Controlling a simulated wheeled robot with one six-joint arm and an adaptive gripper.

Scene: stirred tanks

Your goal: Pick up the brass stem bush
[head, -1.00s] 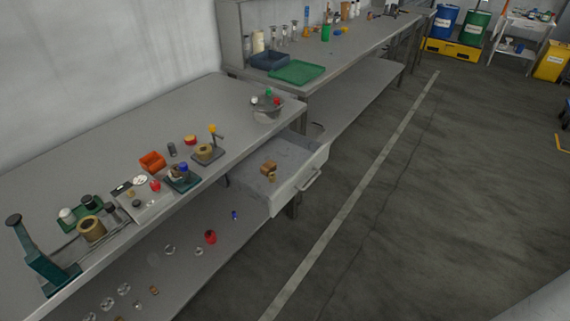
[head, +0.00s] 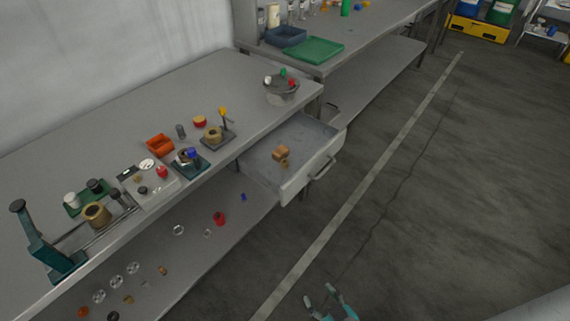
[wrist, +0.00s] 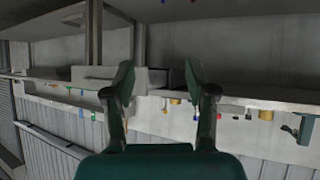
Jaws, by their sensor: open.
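Several brass-coloured pieces are in view, and I cannot tell for sure which is the brass stem bush. Two small brass-brown pieces (head: 281,153) lie close together in the open drawer (head: 262,160). A thick brass ring (head: 96,214) sits on the bench at the left, and another brass round piece (head: 213,133) sits on a dark plate further back. My gripper (head: 325,298) is at the bottom edge of the head view, over the floor, well apart from the bench. In the wrist view my gripper (wrist: 162,85) is open and empty, facing the bench from a distance.
The grey bench (head: 130,115) holds an orange bin (head: 160,145), a grey bowl of coloured parts (head: 282,89) and a teal press-like stand (head: 45,245). Loose parts lie on the lower shelf. A green tray (head: 313,50) is on the far bench. The floor (head: 420,200) at right is clear.

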